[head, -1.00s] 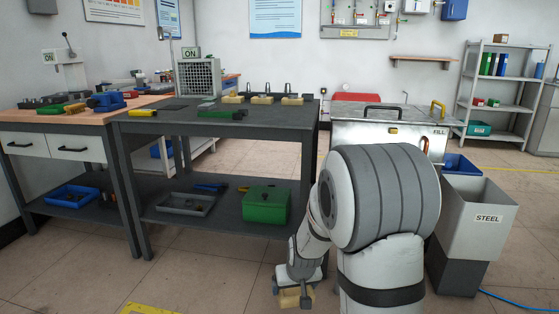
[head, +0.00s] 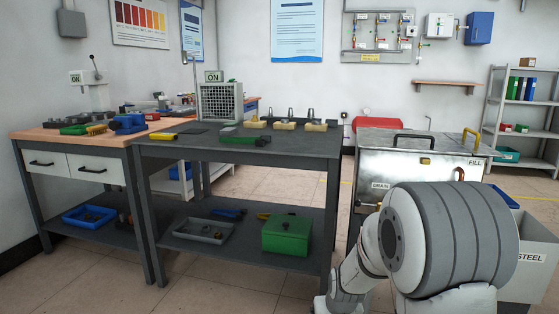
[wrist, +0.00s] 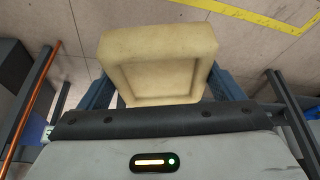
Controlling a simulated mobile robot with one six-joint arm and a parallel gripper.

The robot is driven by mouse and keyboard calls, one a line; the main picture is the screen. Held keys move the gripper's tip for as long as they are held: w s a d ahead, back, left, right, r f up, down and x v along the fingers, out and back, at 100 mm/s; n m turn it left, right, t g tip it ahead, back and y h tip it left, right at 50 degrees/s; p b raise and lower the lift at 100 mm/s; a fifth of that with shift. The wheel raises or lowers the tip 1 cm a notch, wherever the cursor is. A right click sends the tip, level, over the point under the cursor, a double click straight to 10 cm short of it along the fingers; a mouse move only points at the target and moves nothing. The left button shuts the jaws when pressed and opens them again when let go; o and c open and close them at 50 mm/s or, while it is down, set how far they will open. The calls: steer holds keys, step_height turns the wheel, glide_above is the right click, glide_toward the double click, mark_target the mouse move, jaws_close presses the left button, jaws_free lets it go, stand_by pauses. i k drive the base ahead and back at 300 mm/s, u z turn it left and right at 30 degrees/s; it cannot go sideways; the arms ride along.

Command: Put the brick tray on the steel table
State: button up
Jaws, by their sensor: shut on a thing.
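The brick tray (wrist: 158,62) is a tan block with a square recess, seen in the wrist view. My gripper (wrist: 160,88) is shut on it, with a blue jaw on either side. The tray hangs over the tiled floor. In the head view the gripper and tray are out of sight below the bottom edge; only my arm shows at lower right. The steel table (head: 185,150) is a dark grey table with a lower shelf, ahead and left of my arm. Several tan bricks (head: 285,125) with dark upright pieces stand along its back right.
On the table lie a yellow-handled tool (head: 163,136) and a green tool (head: 245,139). Its front right top is bare. A metal tank (head: 405,165) stands to its right, and a wood-topped bench (head: 65,138) adjoins its left. A green box (head: 287,234) sits on the lower shelf.

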mark_target(303, 148)
steer(key=i, duration=0.85)
